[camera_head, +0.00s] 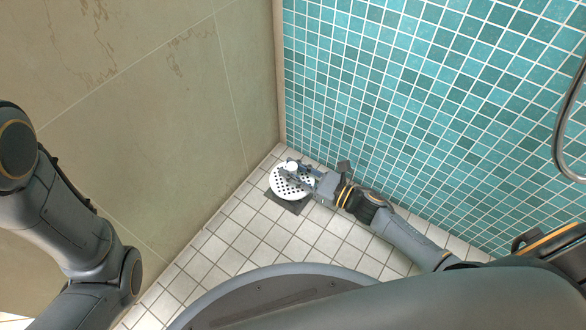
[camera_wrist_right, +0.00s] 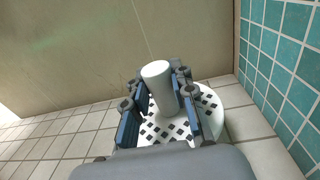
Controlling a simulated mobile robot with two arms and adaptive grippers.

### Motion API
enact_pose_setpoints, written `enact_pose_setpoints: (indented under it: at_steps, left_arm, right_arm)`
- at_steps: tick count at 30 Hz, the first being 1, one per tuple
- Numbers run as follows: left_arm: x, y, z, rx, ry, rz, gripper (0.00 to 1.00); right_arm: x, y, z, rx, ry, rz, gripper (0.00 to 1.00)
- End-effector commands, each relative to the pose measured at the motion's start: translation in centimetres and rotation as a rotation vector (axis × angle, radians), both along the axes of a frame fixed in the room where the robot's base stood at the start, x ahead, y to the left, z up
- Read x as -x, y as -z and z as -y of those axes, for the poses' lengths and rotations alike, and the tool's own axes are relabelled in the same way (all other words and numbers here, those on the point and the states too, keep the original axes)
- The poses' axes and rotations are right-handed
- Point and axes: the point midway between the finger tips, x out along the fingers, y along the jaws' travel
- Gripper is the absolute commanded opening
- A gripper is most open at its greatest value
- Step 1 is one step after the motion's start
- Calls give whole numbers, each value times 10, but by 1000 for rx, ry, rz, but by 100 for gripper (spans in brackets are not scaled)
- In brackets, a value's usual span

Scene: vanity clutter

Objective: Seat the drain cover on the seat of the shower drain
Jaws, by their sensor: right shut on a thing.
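The drain cover (camera_head: 286,186) is a round white plate with dark diamond holes and an upright white knob. It is over or on the dark square shower drain (camera_head: 290,206), whose front edge shows below it; its seat is hidden. I cannot tell whether the cover touches the drain. My right gripper (camera_head: 298,170) is shut on the cover's knob. In the right wrist view the knob (camera_wrist_right: 158,76) stands between the two blue-padded fingers, and the perforated plate (camera_wrist_right: 209,103) spreads under them. My left gripper is out of view; only my left arm shows.
The drain lies in the corner of a white tiled floor (camera_head: 240,240), between a beige wall (camera_head: 150,110) and a teal mosaic wall (camera_head: 420,110). A metal rail (camera_head: 562,130) is at the far right. The floor in front of the drain is clear.

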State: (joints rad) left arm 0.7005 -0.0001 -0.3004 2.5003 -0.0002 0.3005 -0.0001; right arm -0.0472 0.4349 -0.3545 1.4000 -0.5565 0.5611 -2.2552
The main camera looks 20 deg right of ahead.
Motion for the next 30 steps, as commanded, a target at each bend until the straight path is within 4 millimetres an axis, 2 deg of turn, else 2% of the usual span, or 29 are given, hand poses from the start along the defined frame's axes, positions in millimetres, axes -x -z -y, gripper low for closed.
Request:
enact_pose_setpoints:
  at_steps: [2,10,30]
  left_arm:
    - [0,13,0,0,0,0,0]
    - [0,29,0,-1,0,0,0]
    - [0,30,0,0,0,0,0]
  right_arm:
    - [0,13,0,-1,0,1,0]
    - [0,34,0,-1,0,0,0]
    - [0,36,0,0,0,1,0]
